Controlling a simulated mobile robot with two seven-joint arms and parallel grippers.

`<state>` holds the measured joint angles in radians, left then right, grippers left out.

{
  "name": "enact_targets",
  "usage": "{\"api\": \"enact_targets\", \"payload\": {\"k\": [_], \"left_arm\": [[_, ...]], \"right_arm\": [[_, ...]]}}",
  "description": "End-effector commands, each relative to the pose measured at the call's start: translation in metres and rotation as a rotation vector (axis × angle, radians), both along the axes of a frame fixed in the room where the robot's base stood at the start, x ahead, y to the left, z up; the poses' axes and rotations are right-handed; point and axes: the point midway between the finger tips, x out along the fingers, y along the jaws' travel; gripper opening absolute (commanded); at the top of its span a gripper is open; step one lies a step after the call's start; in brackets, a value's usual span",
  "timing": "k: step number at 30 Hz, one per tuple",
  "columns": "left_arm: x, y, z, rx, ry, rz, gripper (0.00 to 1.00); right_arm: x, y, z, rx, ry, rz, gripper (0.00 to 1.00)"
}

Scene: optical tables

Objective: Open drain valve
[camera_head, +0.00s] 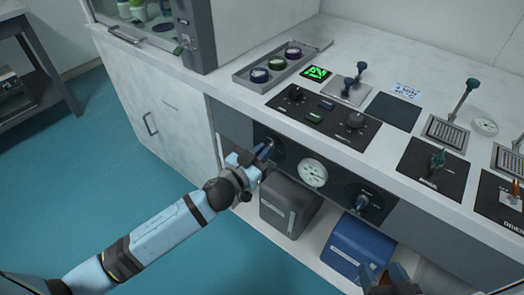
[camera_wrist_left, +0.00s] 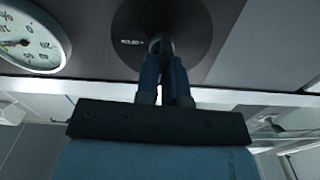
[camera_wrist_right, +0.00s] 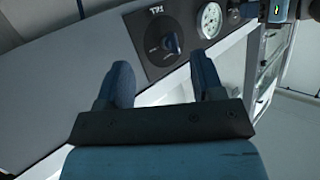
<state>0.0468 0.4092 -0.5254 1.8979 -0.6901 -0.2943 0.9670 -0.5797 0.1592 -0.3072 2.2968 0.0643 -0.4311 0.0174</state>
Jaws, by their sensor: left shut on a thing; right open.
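My left gripper (camera_head: 262,158) is shut on the handle of the left front-panel knob (camera_head: 271,146). In the left wrist view, both fingers (camera_wrist_left: 164,80) close on that handle (camera_wrist_left: 160,42), below a black round plate; its small label is not readable. My right gripper (camera_head: 388,284) is open and empty at the bottom of the head view. The right wrist view shows its fingers (camera_wrist_right: 162,82) apart, below another front-panel knob (camera_wrist_right: 169,44).
A round gauge (camera_head: 313,173) sits between the front knobs, with the right knob (camera_head: 363,202) beyond it. A grey box (camera_head: 290,207) and a blue box (camera_head: 359,246) stand below. Valve levers (camera_head: 437,160) stand on the tabletop. Floor at left is clear.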

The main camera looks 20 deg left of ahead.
Motion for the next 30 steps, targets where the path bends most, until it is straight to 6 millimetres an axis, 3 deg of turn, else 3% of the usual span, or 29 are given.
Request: {"api": "enact_targets", "payload": {"k": [12,30], "left_arm": [[-0.001,-0.004,0.002,0.325,-0.117,0.001,0.0],[-0.002,-0.008,-0.003,0.863,-0.314,0.001,0.0]], "right_arm": [[-0.017,-0.018,-0.029,-0.075,0.158,-0.032,0.61],[-0.014,-0.02,-0.022,-0.1,0.161,-0.032,0.61]]}}
